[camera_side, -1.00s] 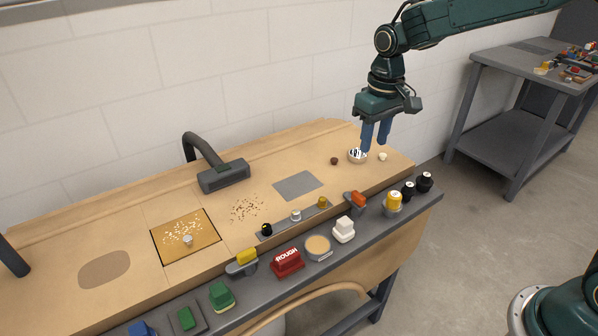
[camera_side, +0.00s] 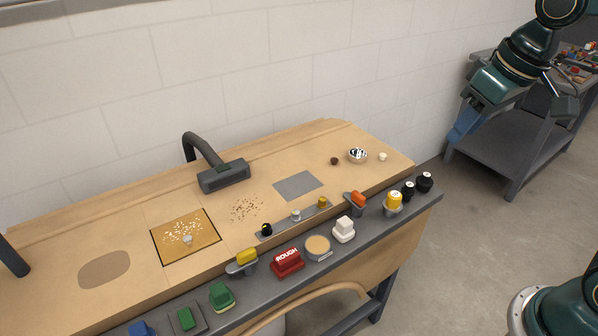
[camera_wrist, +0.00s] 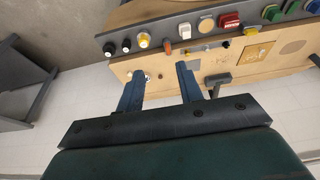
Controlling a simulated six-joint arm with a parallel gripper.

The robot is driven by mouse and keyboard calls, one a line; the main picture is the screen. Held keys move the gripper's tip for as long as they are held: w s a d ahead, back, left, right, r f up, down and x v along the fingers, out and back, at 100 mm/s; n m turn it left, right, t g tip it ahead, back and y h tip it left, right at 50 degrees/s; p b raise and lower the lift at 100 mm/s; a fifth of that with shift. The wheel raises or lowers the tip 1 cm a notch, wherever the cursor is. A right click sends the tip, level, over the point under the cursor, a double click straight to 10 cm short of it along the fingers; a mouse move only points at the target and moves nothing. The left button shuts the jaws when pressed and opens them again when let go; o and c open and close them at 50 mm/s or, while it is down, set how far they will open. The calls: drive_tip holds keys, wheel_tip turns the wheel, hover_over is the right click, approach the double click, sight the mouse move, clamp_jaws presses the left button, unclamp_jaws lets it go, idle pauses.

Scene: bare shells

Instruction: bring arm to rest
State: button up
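My gripper (camera_side: 462,128) hangs in the air to the right of the wooden workbench (camera_side: 110,235), past its right end and in front of the grey side table. In the wrist view my gripper (camera_wrist: 160,78) has its two blue fingers spread wide apart with nothing between them. The bench shows beyond the fingertips, well away from them. A small bowl with black-and-white contents (camera_side: 357,155) stands on the bench's right end, with a dark ball (camera_side: 334,161) and a pale ball (camera_side: 382,156) beside it.
A grey side table (camera_side: 520,145) with small coloured parts stands at the right. A dark hooded nozzle (camera_side: 222,176) rises at the bench's back. A grey front shelf holds a red block marked ROUGH (camera_side: 287,262), a yellow-topped pot (camera_side: 393,201) and several others. The floor between is clear.

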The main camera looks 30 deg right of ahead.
drive_tip(key=s+f+t, duration=0.1)
drive_tip(key=s, duration=0.9)
drive_tip(key=shift+d+t, duration=0.15)
drive_tip(key=shift+t, duration=0.25)
drive_tip(key=shift+w, duration=0.15)
